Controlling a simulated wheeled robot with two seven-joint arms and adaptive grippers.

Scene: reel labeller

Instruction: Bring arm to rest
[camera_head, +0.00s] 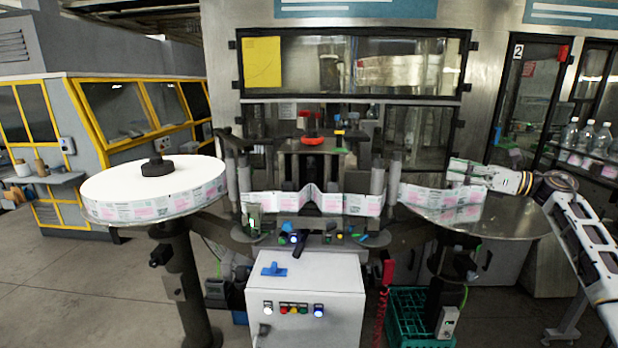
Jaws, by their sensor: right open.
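My right arm (590,235) comes in from the right edge and bends at its elbow joint near the right-hand round plate. My right gripper (462,172) points left, above the right-hand round plate (500,222) of the labeller. It is open, though its fingers are small and hard to make out against the label strip (442,197) beside them. I cannot tell whether the fingers touch the strip. I see nothing held in it. My left arm and gripper are not in view.
A large white reel (155,188) lies on the left stand. A white control box (305,305) with coloured buttons stands front centre. A green crate (408,325) sits on the floor below the right plate. Bottles (585,135) stand behind glass at right. Floor at front left is clear.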

